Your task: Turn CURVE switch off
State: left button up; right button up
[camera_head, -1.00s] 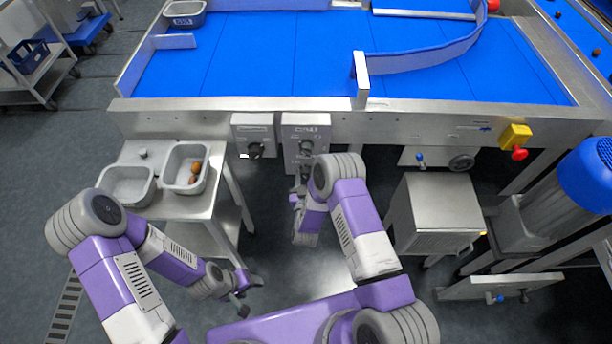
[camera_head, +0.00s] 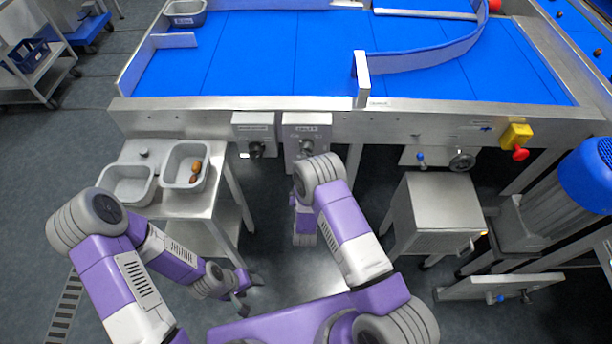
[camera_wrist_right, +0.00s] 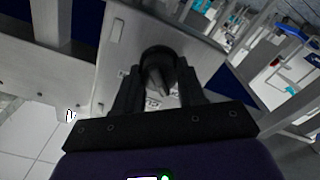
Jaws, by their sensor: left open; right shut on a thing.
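Two grey switch boxes hang under the conveyor's front edge in the head view: a left box (camera_head: 253,122) and a taller right box (camera_head: 300,131), each with a dark knob. Their lettering is too blurred to read, so I cannot tell which is CURVE. In the right wrist view my right gripper (camera_wrist_right: 157,90) is shut on a dark round knob (camera_wrist_right: 157,62) on a grey panel. The knob's pointer setting is unclear. In the head view my right forearm hides that gripper. My left gripper (camera_head: 248,291) is open and empty, low beside the small table.
A small steel table (camera_head: 214,205) at left holds two grey bins, one with brown dates (camera_head: 195,172). A steel cabinet (camera_head: 446,205) stands right of my right arm. A yellow box with a red button (camera_head: 520,154) is on the conveyor frame.

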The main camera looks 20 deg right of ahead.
jog(key=shift+s+f, duration=0.1)
jog(key=shift+f, duration=0.05)
jog(key=o, duration=1.1)
jog(key=shift+c, duration=0.2)
jog(key=p+v, duration=0.2)
jog(key=v, duration=0.5)
jog(key=shift+s, duration=0.25)
